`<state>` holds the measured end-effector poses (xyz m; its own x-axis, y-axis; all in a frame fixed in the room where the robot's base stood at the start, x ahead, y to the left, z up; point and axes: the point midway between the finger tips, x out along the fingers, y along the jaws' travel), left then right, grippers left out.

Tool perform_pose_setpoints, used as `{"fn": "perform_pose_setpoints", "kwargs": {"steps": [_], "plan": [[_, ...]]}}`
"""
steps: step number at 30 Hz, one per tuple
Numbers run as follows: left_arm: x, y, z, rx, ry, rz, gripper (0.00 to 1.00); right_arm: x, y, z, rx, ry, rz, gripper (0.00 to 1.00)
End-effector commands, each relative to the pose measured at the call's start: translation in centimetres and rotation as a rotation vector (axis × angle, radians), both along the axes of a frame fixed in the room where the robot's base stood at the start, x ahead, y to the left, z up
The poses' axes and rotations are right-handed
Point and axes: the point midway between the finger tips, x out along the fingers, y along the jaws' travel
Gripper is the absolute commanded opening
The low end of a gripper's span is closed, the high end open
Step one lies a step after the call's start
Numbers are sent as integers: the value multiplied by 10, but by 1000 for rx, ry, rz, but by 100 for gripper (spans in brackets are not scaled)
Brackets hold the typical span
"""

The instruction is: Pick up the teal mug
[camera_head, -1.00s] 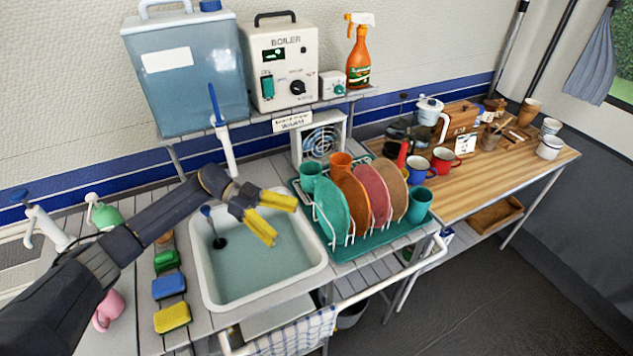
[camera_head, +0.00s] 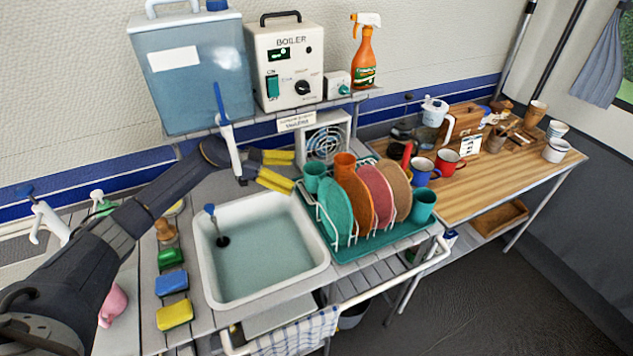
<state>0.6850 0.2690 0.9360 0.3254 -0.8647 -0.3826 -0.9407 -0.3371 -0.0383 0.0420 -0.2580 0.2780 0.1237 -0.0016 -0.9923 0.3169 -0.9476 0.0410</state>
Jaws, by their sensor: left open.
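One teal mug (camera_head: 315,178) stands at the back left of the dish rack, beside an orange mug (camera_head: 345,163). A second teal mug (camera_head: 422,206) is at the right end of the rack. My left gripper (camera_head: 291,172) has yellow fingers, spread apart and empty. It is just left of the back-left teal mug, pointing toward it. I cannot tell whether the fingertips touch that mug. My right gripper is out of view.
Teal, orange, red and brown plates (camera_head: 338,213) stand in the rack on a green tray (camera_head: 372,244). The sink (camera_head: 263,250) lies in front of my arm. The tap (camera_head: 228,135) and boiler (camera_head: 285,65) are close behind it.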

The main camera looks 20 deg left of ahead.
Motion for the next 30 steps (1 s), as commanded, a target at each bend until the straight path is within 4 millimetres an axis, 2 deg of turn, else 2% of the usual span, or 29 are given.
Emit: {"fn": "perform_pose_setpoints", "kwargs": {"steps": [3, 14, 24, 30], "plan": [[4, -12, 0, -2, 1, -2, 93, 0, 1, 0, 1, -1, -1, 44], [9, -24, 0, -1, 0, -2, 93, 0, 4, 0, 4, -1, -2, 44], [22, -63, 0, -2, 0, -3, 93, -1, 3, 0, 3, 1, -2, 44], [26, -70, -5, 0, 1, -1, 93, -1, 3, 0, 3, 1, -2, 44]]}}
